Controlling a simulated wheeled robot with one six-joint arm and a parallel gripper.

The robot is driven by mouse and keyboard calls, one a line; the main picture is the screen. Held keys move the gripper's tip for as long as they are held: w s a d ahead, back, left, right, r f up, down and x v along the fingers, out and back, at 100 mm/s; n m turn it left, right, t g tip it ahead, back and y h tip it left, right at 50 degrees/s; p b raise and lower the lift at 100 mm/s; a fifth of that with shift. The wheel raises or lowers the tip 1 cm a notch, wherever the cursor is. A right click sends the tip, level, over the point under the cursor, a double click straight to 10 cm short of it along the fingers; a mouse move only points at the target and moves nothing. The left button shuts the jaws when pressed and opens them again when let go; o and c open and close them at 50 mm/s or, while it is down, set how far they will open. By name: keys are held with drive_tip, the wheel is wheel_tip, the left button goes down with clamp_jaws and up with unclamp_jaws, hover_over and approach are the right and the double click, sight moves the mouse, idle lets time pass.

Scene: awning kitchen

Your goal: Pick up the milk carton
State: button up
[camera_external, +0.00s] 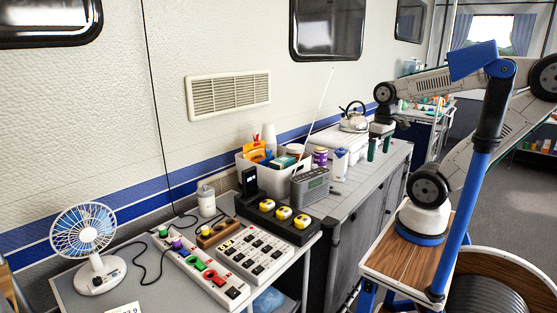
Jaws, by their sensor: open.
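A small white and blue carton (340,165), which looks like the milk carton, stands upright on the grey counter (368,178). It is to the right of a purple and white jar (320,156). My gripper (379,149) points down over the counter, to the right of the carton and apart from it. Its two green-tipped fingers are spread with nothing seen between them. The fingertips are small in this view, so their exact height above the counter is hard to tell.
A kettle (354,117) stands on a white stove behind. A white bin of goods (273,180) and a grey radio (310,187) stand left of the carton. Power strips (255,253) and a fan (88,245) are at the front left. The counter's right part is clear.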

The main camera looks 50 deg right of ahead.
drive_tip(key=shift+s+a+r+n+t, duration=0.3)
drive_tip(key=shift+s+a, duration=0.05)
drive_tip(key=shift+a, duration=0.2)
drive_tip(key=shift+s+a+r+n+t, duration=0.25)
drive_tip(key=shift+s+a+n+t, duration=0.05)
drive_tip(key=shift+a, duration=0.25)
drive_tip(key=c, duration=0.4)
drive_tip(key=shift+o, duration=0.2)
wheel_tip(320, 180, up, 11)
drive_tip(key=m+t+h, duration=0.2)
drive_tip(key=t+h, duration=0.5)
drive_tip(key=t, duration=0.3)
hover_over(343, 152)
drive_tip(key=s+d, duration=0.3)
drive_tip(key=d, duration=0.1)
drive_tip(key=f+n+y, duration=0.1)
drive_tip(key=f+y, duration=0.2)
drive_tip(key=f, duration=0.4)
drive_tip(key=a+f+n+t+y, duration=0.1)
drive_tip(key=f+n+y, duration=0.1)
drive_tip(key=f, duration=0.5)
drive_tip(key=s+a+f+n+y, duration=0.1)
drive_tip(key=f+y, duration=0.4)
drive_tip(key=f, duration=0.3)
drive_tip(key=shift+t, duration=0.4)
drive_tip(key=shift+w+a+f+n, duration=0.1)
drive_tip(key=shift+w+f+n, duration=0.1)
drive_tip(key=shift+w+n, duration=0.1)
drive_tip(key=shift+x, duration=3.45)
